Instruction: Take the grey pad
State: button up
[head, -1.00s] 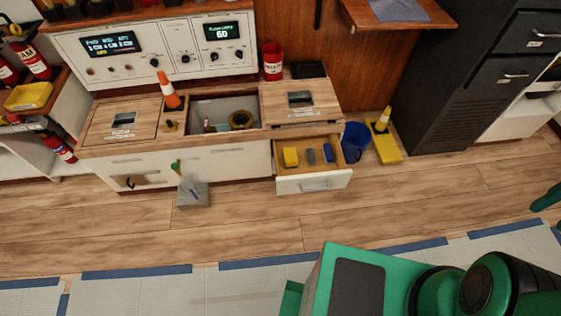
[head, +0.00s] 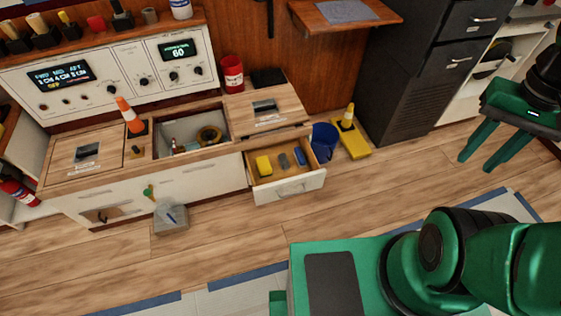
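The grey pad (head: 284,161) lies in the open drawer (head: 291,190) of the white cabinet, between a yellow block (head: 264,166) on its left and a blue block (head: 300,156) on its right. It looks small and dark grey. My gripper (head: 476,151) is at the right of the head view, its two green fingers spread apart with nothing between them. It is well to the right of the drawer, above the floor.
A blue bin (head: 324,141) and a yellow base with a cone (head: 352,139) stand right of the drawer. A grey box (head: 171,219) sits on the floor at left. The wooden floor before the drawer is clear.

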aim_at(283, 159)
jog(key=i, duration=0.95)
jog(key=z, duration=0.1)
